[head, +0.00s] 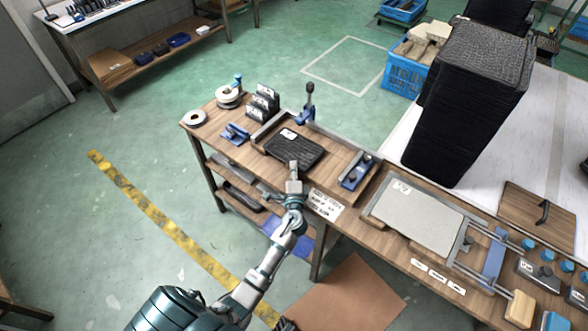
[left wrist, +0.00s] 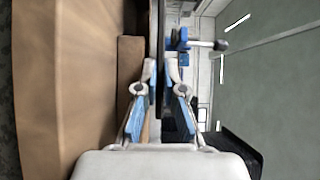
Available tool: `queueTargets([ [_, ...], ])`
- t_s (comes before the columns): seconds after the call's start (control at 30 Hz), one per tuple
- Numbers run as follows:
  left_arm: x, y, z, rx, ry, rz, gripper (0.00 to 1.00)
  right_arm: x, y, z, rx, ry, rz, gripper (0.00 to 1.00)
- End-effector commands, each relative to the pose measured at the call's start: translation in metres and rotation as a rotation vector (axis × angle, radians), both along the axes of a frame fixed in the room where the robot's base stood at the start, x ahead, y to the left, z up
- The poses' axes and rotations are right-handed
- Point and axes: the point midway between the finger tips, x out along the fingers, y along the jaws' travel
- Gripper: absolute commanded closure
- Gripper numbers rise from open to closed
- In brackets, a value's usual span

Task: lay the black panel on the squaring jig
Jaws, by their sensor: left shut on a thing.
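The black panel (head: 293,150), with a white label near its far left corner, is over the squaring jig (head: 339,156), between the jig's metal fence bars. My left gripper (head: 294,172) is shut on the panel's near edge. In the left wrist view the panel (left wrist: 160,60) shows edge-on as a thin dark strip between the blue-padded fingers (left wrist: 159,100). There it runs about parallel to the wooden surface, with a gap between them. The jig surface under the panel is mostly hidden. My right gripper is not in view.
Blue clamps (head: 307,107) and (head: 358,173) stand beside the jig. White rolls (head: 229,97) and a black card rack (head: 263,102) are at the bench's far left. A light grey panel (head: 415,215) lies to the right. A tall black stack (head: 467,105) stands behind it.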

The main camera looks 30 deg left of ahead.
Motion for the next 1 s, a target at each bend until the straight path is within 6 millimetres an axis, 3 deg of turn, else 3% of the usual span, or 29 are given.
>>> queueTargets([
  [0.03,-0.0039,-0.0013,-0.0206,-0.011,0.033,0.002,1.00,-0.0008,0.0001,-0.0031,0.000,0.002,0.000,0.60],
  [0.97,-0.0033,-0.0013,-0.0257,-0.013,0.034,0.002,1.00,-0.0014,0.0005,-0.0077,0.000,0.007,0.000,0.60],
  [1.0,-0.0033,-0.0013,-0.0257,-0.013,0.034,0.002,0.88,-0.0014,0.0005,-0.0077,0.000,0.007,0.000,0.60],
])
